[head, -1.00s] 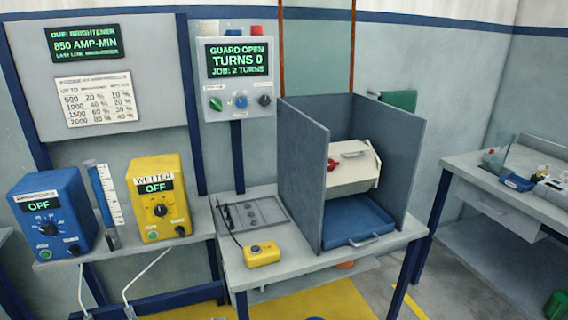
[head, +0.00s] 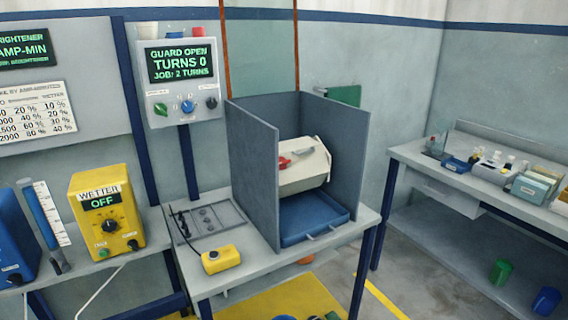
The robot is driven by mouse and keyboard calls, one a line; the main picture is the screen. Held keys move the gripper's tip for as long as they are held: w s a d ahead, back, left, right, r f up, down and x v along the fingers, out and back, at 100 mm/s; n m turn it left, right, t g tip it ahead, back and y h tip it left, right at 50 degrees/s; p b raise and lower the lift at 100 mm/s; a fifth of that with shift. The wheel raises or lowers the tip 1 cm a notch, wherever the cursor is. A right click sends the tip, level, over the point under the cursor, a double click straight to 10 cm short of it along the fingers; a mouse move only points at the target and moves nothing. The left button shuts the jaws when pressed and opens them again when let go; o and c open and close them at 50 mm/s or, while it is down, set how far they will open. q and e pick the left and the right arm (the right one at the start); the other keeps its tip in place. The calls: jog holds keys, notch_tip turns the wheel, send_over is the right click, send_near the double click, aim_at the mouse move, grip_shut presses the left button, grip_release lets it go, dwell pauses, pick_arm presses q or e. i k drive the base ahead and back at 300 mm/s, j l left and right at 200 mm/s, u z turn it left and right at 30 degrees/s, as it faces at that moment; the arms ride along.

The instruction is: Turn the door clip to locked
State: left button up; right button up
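A white barrel (head: 305,176) sits inside a grey open-fronted booth (head: 252,165), above a blue tray (head: 308,218). A small red clip (head: 285,162) shows on the barrel's upper face, beside a pale bar. I take it for the door clip; it is too small to tell whether it is locked. The panel (head: 181,78) above reads guard open, turns 0, job 2 turns. Neither of my grippers is in view.
A yellow pendant (head: 221,259) with a cable lies on the bench left of the booth. A yellow wetter unit (head: 106,212) stands further left. A side bench (head: 480,187) at right holds several small containers. Grey floor lies between the benches.

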aim_at(283, 162)
jog(key=i+l, duration=0.15)
jog(key=l, duration=0.25)
jog(key=i+l, duration=0.2)
jog(key=l, duration=0.15)
jog(key=i+l, duration=0.15)
jog(key=l, duration=0.25)
